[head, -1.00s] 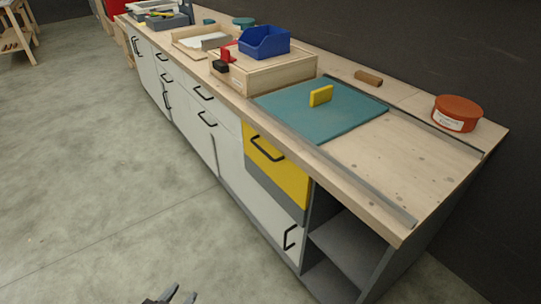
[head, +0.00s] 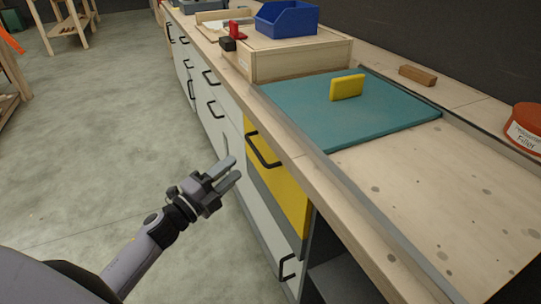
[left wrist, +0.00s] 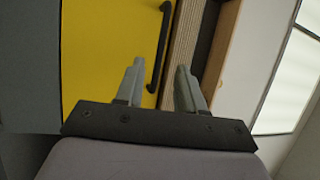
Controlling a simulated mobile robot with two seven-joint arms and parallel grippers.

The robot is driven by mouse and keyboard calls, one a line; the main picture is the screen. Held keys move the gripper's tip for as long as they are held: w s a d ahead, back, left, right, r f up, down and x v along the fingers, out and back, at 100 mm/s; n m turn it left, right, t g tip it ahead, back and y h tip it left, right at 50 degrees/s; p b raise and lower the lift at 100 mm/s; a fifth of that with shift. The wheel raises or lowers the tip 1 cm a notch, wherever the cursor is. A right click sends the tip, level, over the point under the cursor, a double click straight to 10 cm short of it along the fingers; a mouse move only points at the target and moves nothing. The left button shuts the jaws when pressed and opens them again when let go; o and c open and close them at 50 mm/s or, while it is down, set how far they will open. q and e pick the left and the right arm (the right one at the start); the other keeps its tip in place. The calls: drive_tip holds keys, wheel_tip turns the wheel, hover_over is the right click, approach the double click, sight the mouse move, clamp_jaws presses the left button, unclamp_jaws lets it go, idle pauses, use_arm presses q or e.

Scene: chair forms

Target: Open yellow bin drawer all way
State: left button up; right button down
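The yellow bin drawer (head: 282,184) is in the cabinet front below the worktop, and its front looks flush with the cabinet. Its black bar handle (head: 262,152) is near the top of the front. My left gripper (head: 231,172) is open and empty, to the left of the drawer and a little below the handle in the head view. In the left wrist view the yellow front (left wrist: 100,50) fills the left part, and the black handle (left wrist: 160,50) runs between the two open fingers (left wrist: 158,85), ahead of them. My right gripper is not in view.
The worktop holds a teal mat (head: 345,112) with a yellow block (head: 347,87), a blue bin (head: 287,18), a wooden box (head: 300,60) and an orange tin (head: 525,128). An open shelf (head: 340,280) is right of the drawer. The floor (head: 110,130) beside the cabinet is clear.

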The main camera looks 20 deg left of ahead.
use_arm(q)
drive_tip(key=x, duration=0.7)
drive_tip(key=shift+w, duration=0.2)
drive_tip(key=shift+d, duration=0.1)
clamp_jaws()
